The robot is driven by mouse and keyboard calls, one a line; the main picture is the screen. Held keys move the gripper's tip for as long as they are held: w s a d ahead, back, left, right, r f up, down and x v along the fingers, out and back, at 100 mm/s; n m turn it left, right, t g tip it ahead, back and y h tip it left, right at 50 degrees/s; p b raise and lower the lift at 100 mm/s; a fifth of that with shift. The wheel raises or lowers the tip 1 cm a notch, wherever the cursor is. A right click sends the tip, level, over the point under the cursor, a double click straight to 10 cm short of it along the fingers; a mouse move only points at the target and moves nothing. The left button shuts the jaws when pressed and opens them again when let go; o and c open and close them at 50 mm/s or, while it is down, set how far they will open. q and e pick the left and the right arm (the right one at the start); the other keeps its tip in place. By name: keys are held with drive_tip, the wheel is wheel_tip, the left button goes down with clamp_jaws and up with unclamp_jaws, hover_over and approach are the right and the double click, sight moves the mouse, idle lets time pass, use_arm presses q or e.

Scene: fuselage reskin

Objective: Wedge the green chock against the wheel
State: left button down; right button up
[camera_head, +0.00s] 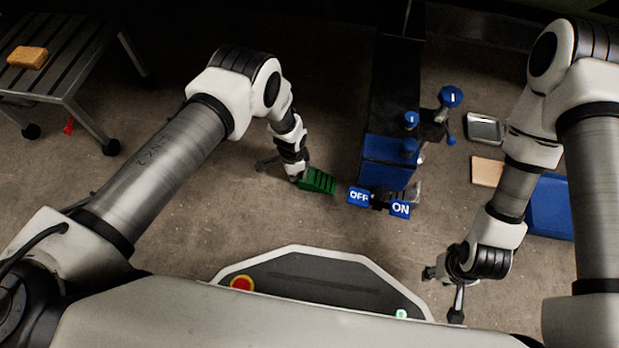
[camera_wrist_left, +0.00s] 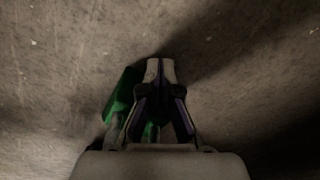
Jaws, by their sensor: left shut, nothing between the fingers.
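The ridged green chock (camera_head: 318,181) lies on the concrete floor near the middle of the head view. My left gripper (camera_head: 297,178) is low at the chock's left end, shut and empty. In the left wrist view the closed fingertips (camera_wrist_left: 161,72) point at the floor, with the green chock (camera_wrist_left: 122,96) just left of them and partly hidden behind them. I cannot tell whether they touch. A slatted cart at the left has black caster wheels (camera_head: 111,147), well apart from the chock. My right gripper (camera_head: 443,294) is open and empty at lower right.
The slatted cart (camera_head: 60,75) carries a tan block (camera_head: 28,57); a small red object (camera_head: 69,125) is by its leg. A blue and black machine (camera_head: 388,150) with OFF and ON plates stands right of the chock. A blue mat (camera_head: 552,208) lies far right. Floor between cart and chock is partly behind my left arm.

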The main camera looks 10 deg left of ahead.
sight(311, 173)
use_arm(q)
drive_tip(key=shift+d+b, duration=0.45)
drive_tip(key=shift+d, duration=1)
drive_tip(key=shift+w+a, duration=0.15)
drive_tip(key=shift+a, duration=0.05)
drive_tip(key=shift+d, duration=0.2)
drive_tip(key=shift+d+b, duration=0.5)
drive_tip(key=shift+d, duration=0.8)
drive_tip(key=shift+a, duration=0.15)
